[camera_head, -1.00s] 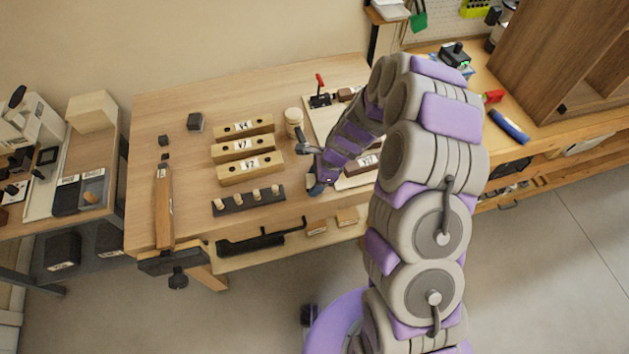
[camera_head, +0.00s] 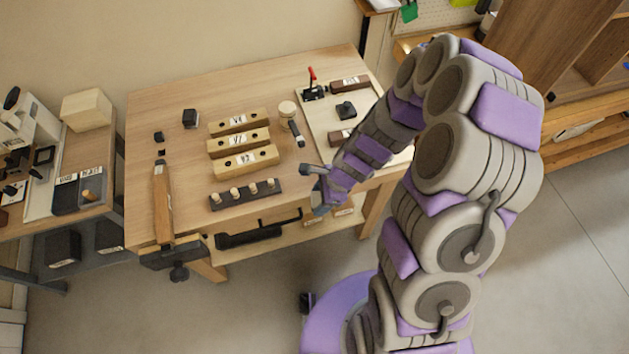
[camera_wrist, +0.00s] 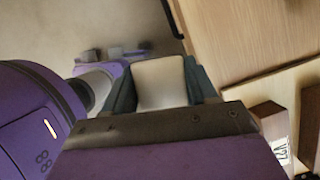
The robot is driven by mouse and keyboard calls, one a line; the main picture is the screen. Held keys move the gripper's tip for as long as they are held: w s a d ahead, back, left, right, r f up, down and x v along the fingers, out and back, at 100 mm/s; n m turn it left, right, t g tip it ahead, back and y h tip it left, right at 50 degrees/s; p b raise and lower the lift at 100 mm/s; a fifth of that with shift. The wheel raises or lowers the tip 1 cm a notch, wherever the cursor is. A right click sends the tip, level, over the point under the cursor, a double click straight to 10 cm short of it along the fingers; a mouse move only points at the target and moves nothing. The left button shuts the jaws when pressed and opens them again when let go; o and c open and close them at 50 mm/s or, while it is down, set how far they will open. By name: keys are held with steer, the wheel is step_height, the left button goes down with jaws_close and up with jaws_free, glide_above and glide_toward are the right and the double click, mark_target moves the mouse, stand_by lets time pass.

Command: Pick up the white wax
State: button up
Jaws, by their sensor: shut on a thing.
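The white wax (camera_wrist: 160,84) is a pale block between the two dark fingers of my gripper (camera_wrist: 163,72) in the wrist view. The fingers press on both its sides, so my gripper is shut on it. In the head view my gripper (camera_head: 316,185) is at the front edge of the wooden bench (camera_head: 180,90), right of the dark peg strip. The wax cannot be made out clearly there.
A dark strip with several pegs (camera_head: 245,194), several labelled wooden blocks (camera_head: 238,141), a small jar (camera_head: 287,109) and a dark-and-white tool (camera_head: 296,132) are on the bench. A pale board (camera_head: 325,118) with a red-handled clamp (camera_head: 313,85) lies at right.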

steer(key=s+p, duration=0.3)
steer(key=p, duration=0.1)
steer(key=shift+d+r, duration=0.35)
steer(key=s+p, duration=0.1)
steer(key=p, duration=0.3)
steer(key=shift+s+d+f, duration=0.1)
steer(key=shift+s+d, duration=0.1)
steer(key=shift+s, duration=0.2)
steer(key=o, duration=0.5)
steer(key=c, duration=0.4)
steer(key=shift+o, duration=0.2)
